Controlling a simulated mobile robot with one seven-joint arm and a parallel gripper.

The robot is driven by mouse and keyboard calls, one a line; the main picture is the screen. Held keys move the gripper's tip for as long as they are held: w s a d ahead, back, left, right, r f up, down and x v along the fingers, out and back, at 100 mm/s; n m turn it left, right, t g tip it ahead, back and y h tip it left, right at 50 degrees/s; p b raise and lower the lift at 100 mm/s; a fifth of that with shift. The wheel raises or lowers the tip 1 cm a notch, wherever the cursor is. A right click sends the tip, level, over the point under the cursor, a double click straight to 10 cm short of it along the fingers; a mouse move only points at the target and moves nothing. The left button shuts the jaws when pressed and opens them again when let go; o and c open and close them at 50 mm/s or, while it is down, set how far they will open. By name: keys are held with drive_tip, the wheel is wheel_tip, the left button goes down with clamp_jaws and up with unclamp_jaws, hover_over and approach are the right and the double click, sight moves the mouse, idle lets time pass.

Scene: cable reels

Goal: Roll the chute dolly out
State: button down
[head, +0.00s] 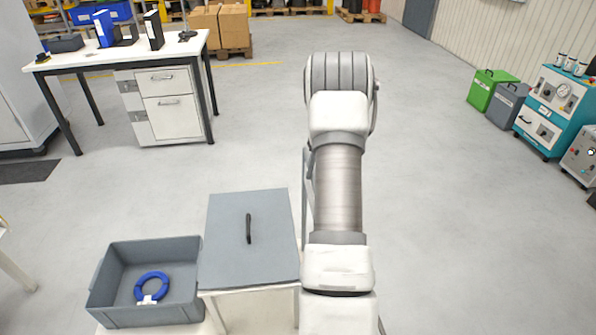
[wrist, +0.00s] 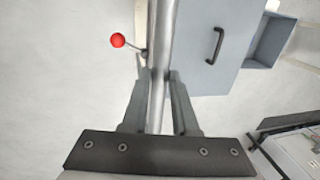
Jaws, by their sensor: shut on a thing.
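In the wrist view my gripper (wrist: 161,103) is shut on a round metal bar (wrist: 161,45). The bar runs between the two fingers and on to the top edge. A short lever with a red ball knob (wrist: 118,40) sticks out to the left of the bar, just beyond the fingers. I cannot tell from these views how the bar joins the chute dolly; its body is not clearly seen. In the head view my arm hides the gripper and the bar.
A white desk (head: 120,50) stands far left. A teal cabinet (head: 543,117) stands right. Floor between is clear.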

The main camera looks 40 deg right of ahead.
drive_tip(key=shift+s+d, duration=0.5)
drive_tip(key=shift+d, duration=0.25)
drive_tip(key=c, duration=0.7)
unclamp_jaws()
drive_tip(key=shift+d, duration=0.1)
drive_tip(key=shift+r, duration=0.1)
drive_tip(key=d+r+p, duration=0.1)
drive_tip(key=r, duration=0.4)
drive_tip(key=s+r+p, duration=0.1)
drive_tip(key=r, duration=0.5)
drive_tip(key=s+d+r+p, duration=0.1)
drive_tip(key=r, duration=0.5)
drive_tip(key=shift+d+p, duration=0.35)
drive_tip(key=shift+p, duration=0.05)
